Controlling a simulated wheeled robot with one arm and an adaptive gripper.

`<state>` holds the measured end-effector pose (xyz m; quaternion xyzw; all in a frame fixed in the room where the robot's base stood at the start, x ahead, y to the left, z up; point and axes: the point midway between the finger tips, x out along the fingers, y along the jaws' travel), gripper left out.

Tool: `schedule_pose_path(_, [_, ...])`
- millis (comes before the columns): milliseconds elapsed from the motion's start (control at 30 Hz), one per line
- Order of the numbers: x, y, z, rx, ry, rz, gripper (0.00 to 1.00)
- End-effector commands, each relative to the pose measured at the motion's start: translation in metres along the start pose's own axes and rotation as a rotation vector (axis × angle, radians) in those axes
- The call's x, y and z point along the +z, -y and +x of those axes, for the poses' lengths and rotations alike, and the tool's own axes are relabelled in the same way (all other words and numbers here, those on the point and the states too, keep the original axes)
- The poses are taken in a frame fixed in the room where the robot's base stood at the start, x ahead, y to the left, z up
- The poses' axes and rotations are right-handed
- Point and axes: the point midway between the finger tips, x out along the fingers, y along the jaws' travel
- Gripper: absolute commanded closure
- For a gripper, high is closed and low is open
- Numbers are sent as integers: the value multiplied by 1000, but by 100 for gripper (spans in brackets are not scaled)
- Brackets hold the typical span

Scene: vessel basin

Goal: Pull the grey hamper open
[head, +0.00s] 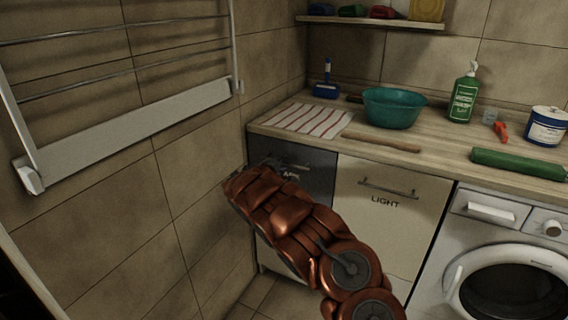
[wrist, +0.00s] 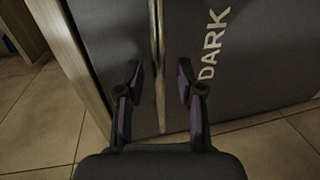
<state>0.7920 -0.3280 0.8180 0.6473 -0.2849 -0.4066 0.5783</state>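The grey hamper (head: 318,182) is the dark front under the counter's left end, left of the pale "LIGHT" front. Much of it is hidden behind my arm in the head view. In the wrist view its dark panel (wrist: 225,80) carries the word "DARK". Its metal handle bar (wrist: 155,40) runs up and down the wrist picture. My gripper (wrist: 159,72) is open, with one finger on each side of the bar's line. I see gaps beside both fingers; how deep the bar sits between them is unclear. The hamper looks shut.
The tiled wall (head: 195,190) stands close on the left, with a drying rack (head: 135,122) on it. The "LIGHT" front (head: 385,225) and a washing machine (head: 490,265) are to the right. The counter (head: 345,150) holds a striped cloth, teal basin and bottle. Some floor shows below.

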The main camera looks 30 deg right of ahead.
Motion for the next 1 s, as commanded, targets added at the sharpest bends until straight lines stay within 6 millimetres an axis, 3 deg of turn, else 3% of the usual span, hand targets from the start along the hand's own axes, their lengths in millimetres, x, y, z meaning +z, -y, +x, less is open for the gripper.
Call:
schedule_pose_path(467, [1, 0, 7, 1, 1, 0, 64])
schedule_pose_path(800, [1, 0, 7, 0, 1, 0, 99])
schedule_pose_path(1000, [1, 0, 7, 0, 1, 0, 100])
